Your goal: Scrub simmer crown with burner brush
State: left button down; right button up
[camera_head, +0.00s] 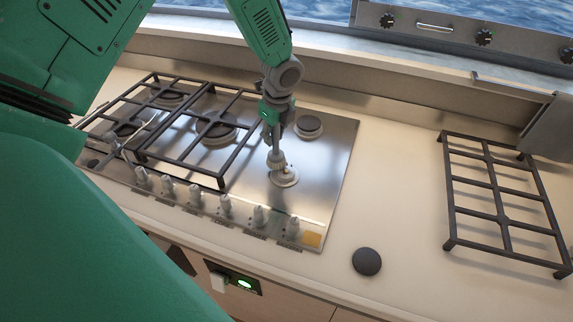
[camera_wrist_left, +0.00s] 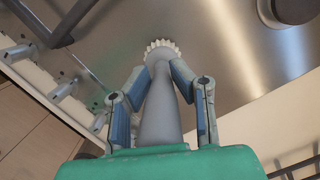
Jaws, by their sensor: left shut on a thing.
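My left gripper (camera_head: 275,146) hangs over the front right part of the steel cooktop. It is shut on the burner brush, whose grey tapered handle (camera_wrist_left: 160,108) stands between the fingers in the left wrist view. The brush's pale, toothed bristle end (camera_wrist_left: 162,47) points away from the gripper. In the head view the brush head (camera_head: 276,159) is right at the simmer crown (camera_head: 286,178), a small pale round burner. They appear to touch, but I cannot tell for sure. The wrist view hides the crown behind the brush. My right gripper is not in view.
Black grates (camera_head: 183,150) cover the left and middle burners. Another bare burner (camera_head: 309,126) sits behind the crown. Knobs (camera_head: 226,205) line the front edge. A loose grate (camera_head: 498,190) and a dark round cap (camera_head: 366,262) lie on the counter to the right.

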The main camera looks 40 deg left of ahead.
pick_arm(q)
jog(key=shift+w+d, duration=0.1)
jog(key=shift+a+f, duration=0.3)
jog(key=shift+a, duration=0.05)
jog(key=s, duration=0.1)
jog(key=s+d+r, duration=0.1)
jog(key=s+r, duration=0.1)
jog(key=s, duration=0.1)
jog(key=shift+d+r, duration=0.2)
jog(key=shift+d, duration=0.1)
dwell(0.3)
jog(key=shift+w, duration=0.1)
jog(key=shift+d, duration=0.1)
dwell(0.3)
